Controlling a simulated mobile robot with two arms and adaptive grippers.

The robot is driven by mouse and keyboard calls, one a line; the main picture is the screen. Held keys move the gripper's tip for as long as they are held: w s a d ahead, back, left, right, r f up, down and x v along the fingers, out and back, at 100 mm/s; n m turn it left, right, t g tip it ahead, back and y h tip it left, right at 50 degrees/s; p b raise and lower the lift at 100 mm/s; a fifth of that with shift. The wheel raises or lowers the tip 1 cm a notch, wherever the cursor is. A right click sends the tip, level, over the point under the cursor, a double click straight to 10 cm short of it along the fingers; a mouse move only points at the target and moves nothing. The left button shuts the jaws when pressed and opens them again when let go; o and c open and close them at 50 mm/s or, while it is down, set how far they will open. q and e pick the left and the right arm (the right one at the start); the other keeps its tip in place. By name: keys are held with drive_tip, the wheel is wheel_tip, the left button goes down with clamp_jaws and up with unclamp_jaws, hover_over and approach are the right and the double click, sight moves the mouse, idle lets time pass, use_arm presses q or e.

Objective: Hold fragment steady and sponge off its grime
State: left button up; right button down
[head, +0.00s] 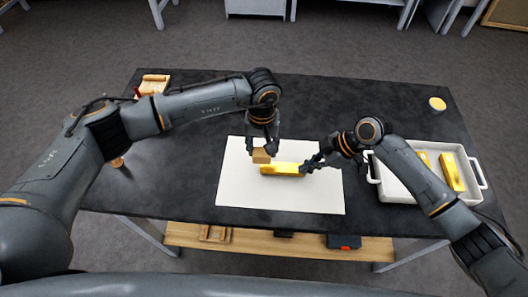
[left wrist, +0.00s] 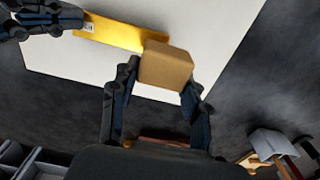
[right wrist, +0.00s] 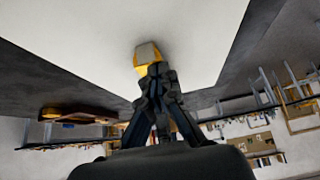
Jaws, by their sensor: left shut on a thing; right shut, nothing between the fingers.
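The gilt fragment (head: 282,169), a long golden bar, lies on a white sheet (head: 290,198) in the middle of the table. My left gripper (head: 262,146) is shut on a tan sponge block (head: 261,156) at the fragment's left end. In the left wrist view the sponge (left wrist: 166,64) overlaps the end of the fragment (left wrist: 115,33); I cannot tell if they touch firmly. My right gripper (head: 312,165) is shut and empty at the fragment's right end, seemingly against it. In the right wrist view its fingers hide most of the fragment. No grime is distinguishable.
A white tray (head: 372,180) with golden pieces (head: 453,172) stands at the right. A round yellow item (head: 437,103) lies at the back right. A wooden item (head: 153,85) sits at the back left, and a small brown object (head: 117,162) at the left. The back middle is clear.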

use_arm(q)
drive_tip(key=shift+r, duration=2.2)
use_arm(e)
drive_tip(key=shift+s+f, duration=0.1)
drive_tip(key=shift+f, duration=0.15)
use_arm(q)
drive_tip(key=shift+w+f, duration=0.1)
use_arm(e)
drive_tip(key=shift+w+r, duration=0.2)
drive_tip(key=shift+r, duration=3)
drive_tip(key=v, duration=1.2)
